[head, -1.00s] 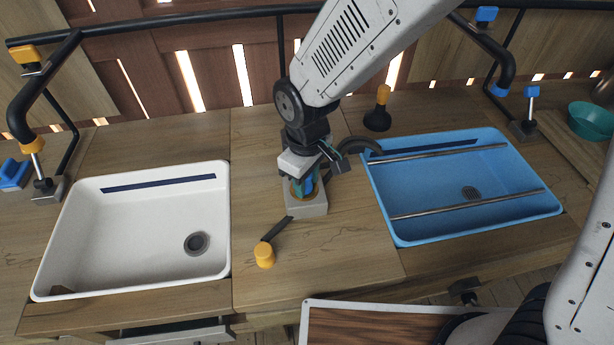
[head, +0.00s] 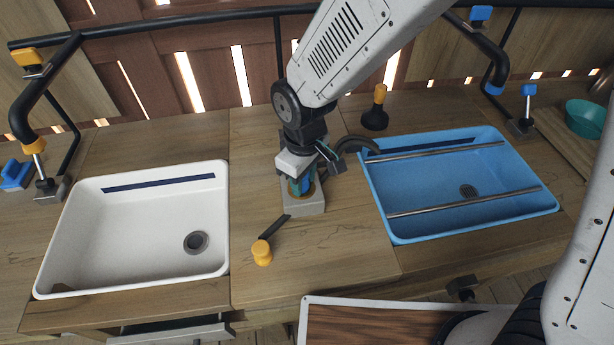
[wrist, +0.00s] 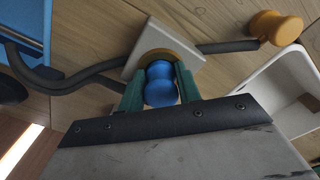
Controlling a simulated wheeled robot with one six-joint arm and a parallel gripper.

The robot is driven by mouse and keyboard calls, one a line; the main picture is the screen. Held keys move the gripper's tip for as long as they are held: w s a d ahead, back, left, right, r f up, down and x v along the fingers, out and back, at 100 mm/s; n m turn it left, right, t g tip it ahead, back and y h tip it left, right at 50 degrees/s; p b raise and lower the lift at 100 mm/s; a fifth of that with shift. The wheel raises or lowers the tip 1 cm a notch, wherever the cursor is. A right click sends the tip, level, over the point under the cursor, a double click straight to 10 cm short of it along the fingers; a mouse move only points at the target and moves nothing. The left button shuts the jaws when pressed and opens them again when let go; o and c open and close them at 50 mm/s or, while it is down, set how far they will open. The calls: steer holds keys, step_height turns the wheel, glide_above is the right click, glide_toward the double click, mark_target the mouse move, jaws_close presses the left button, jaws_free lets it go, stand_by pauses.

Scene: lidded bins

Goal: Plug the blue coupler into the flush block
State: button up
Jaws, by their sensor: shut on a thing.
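The blue coupler (wrist: 161,84) is between the two green fingers of my gripper (wrist: 160,92) in the wrist view. My gripper (head: 303,184) is shut on it, right above the flush block (head: 306,206). The flush block is a pale grey block on the counter; in the wrist view the block (wrist: 140,55) shows an orange ring around its opening, behind the coupler. The coupler's lower end is hidden, so I cannot tell how deep it sits in the opening.
A white sink (head: 140,235) is at left and a blue sink (head: 455,190) with two metal bars is at right. A yellow knob (head: 262,253) on a dark hose lies in front of the block. A plunger-like black thing (head: 375,115) stands behind. The counter front is clear.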

steer(key=shift+s+d+f, duration=0.2)
steer(key=shift+f, duration=0.3)
steer(key=shift+w+a+r, duration=0.1)
steer(key=shift+a+r, duration=0.1)
steer(key=shift+r, duration=0.1)
steer(key=shift+w+r, duration=0.1)
steer(key=shift+r, duration=0.35)
steer(key=shift+r, duration=0.1)
stand_by(0.5)
steer(key=shift+f, duration=0.4)
stand_by(0.8)
